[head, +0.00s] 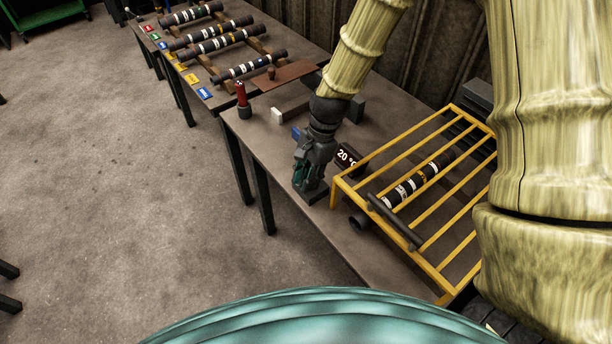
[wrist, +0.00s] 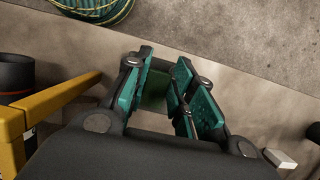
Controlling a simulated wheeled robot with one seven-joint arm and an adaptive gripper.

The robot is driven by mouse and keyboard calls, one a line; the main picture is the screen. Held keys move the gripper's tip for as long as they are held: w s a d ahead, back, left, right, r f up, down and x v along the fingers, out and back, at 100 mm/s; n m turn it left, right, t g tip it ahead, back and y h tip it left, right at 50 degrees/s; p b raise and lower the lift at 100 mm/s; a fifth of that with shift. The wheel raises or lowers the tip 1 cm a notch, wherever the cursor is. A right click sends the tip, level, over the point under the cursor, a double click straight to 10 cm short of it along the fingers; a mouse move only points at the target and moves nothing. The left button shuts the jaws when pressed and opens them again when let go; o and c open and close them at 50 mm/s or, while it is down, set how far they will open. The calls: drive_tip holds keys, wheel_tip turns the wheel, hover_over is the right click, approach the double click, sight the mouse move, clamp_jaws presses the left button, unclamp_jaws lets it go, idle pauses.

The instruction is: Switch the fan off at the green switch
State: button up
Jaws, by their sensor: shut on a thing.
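My gripper (head: 303,172) points down at the table, left of the yellow cage in the head view. In the wrist view its teal-padded fingers (wrist: 160,90) stand on both sides of a dark green piece (wrist: 155,88), which looks like the green switch. The fingers are closed on it, and they hide most of it. A dark block (head: 313,193) stands on the table right below the fingertips in the head view. The switch's position cannot be read. The fan itself is not clearly seen.
The yellow barred cage (head: 366,172) over a dark shaft (head: 411,187) stands close to the right of my gripper.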

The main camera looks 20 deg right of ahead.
idle(0.3)
drive_tip(key=o, duration=1)
drive_tip(key=shift+r, duration=0.1)
drive_tip(key=v, duration=1.2)
drive_tip(key=shift+s, duration=0.1)
